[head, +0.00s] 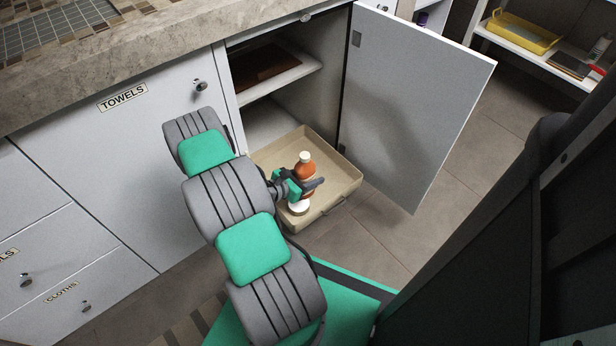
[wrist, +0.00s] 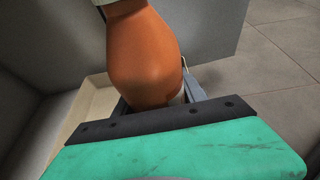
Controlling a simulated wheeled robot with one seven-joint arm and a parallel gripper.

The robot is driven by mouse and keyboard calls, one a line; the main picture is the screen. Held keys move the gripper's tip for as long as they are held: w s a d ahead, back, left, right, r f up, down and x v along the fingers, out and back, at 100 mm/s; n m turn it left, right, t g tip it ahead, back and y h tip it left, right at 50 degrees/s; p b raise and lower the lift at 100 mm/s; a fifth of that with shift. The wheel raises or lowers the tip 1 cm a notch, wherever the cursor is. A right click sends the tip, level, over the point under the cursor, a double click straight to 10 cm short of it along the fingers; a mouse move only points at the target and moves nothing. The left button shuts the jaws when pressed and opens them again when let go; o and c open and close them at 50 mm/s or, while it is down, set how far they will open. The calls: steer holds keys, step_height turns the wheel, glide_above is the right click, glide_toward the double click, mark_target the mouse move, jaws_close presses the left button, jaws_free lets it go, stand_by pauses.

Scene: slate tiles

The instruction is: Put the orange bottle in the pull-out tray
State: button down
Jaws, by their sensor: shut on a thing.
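The orange bottle (head: 306,173) has a pale cap and stands roughly upright within the outline of the beige pull-out tray (head: 343,184). My gripper (head: 306,188) is shut on the bottle. In the wrist view the bottle (wrist: 145,52) fills the top middle between the fingers, and the tray (wrist: 90,104) shows behind it on the left. I cannot tell whether the bottle's base touches the tray floor. A small white item (head: 298,207) shows just below my gripper in the head view; its shape is partly hidden.
The tray extends from an open cabinet with a shelf (head: 280,72) above. The open cabinet door (head: 412,105) stands to the right of the tray. Closed drawers and a TOWELS front (head: 125,125) are on the left. Tiled floor (head: 375,225) is free in front. A yellow tray (head: 523,34) sits on a far shelf.

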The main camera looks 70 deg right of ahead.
steer(key=d+f+b, duration=0.2)
steer(key=d+f, duration=0.1)
steer(key=w+d+f+b, duration=0.1)
steer(key=d+f+b, duration=0.1)
steer(key=d+f, duration=0.1)
steer(key=w+d+f+b, duration=0.1)
steer(key=d+f+b, duration=0.2)
steer(key=f, duration=0.2)
steer(key=shift+d+f, duration=0.15)
steer(key=shift+d, duration=0.05)
steer(key=shift+w, duration=0.1)
steer(key=c, duration=0.7)
jaws_free()
steer(key=shift+o, duration=0.2)
steer(key=shift+r, duration=0.2)
steer(key=p+v, duration=0.4)
steer(key=v, duration=0.8)
steer(key=shift+a+p, duration=0.1)
steer(key=shift+p, duration=0.3)
